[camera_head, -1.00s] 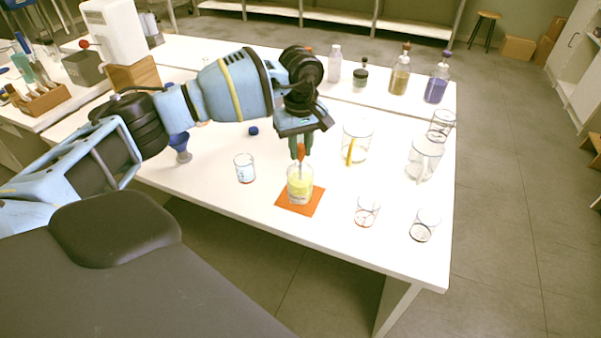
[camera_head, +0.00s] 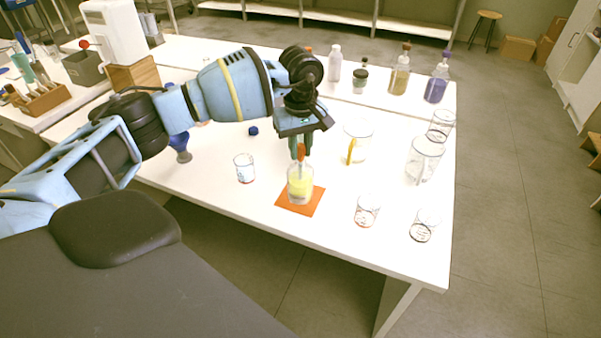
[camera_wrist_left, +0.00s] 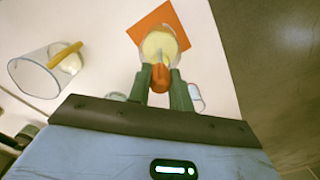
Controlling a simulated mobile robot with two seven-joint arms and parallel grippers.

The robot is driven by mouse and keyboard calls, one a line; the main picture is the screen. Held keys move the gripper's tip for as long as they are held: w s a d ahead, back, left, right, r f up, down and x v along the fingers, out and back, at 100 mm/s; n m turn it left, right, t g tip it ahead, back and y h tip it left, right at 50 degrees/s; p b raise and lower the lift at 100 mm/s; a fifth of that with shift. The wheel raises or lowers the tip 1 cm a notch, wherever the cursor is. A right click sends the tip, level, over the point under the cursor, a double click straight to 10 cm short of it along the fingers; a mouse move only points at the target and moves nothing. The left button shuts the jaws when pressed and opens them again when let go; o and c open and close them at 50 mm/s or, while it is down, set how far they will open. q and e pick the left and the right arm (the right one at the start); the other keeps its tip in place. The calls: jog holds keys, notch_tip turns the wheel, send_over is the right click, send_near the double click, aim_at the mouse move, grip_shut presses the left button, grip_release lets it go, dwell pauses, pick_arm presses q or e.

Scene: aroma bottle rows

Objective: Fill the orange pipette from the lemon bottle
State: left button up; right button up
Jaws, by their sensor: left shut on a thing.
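My left gripper (camera_head: 301,146) points down above the front middle of the table, shut on the orange bulb of the orange pipette (camera_head: 301,153). The bulb also shows between the green fingers in the left wrist view (camera_wrist_left: 160,78). Directly below is the lemon bottle (camera_head: 300,188), a clear glass vessel with pale yellow liquid, upright on an orange square mat (camera_head: 317,202). In the left wrist view the yellow liquid (camera_wrist_left: 158,44) lies straight beyond the bulb. The pipette's tip is in or over the bottle's mouth; its depth and any liquid inside it are hard to see.
A small beaker (camera_head: 244,168) stands left of the mat. A larger beaker with a yellow stick (camera_head: 357,143) stands close behind right. More glass beakers (camera_head: 367,210) stand to the right. Bottles (camera_head: 399,75) line the back. The front table edge is near the mat.

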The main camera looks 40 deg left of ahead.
dwell(0.4)
pick_arm(q)
notch_tip(320, 180, up, 12)
jog(key=p, duration=0.4)
jog(key=shift+f, duration=0.25)
pick_arm(e)
jog(key=w+r+t, duration=0.1)
jog(key=w+r, duration=0.3)
jog(key=r, duration=0.2)
jog(key=shift+w, duration=0.25)
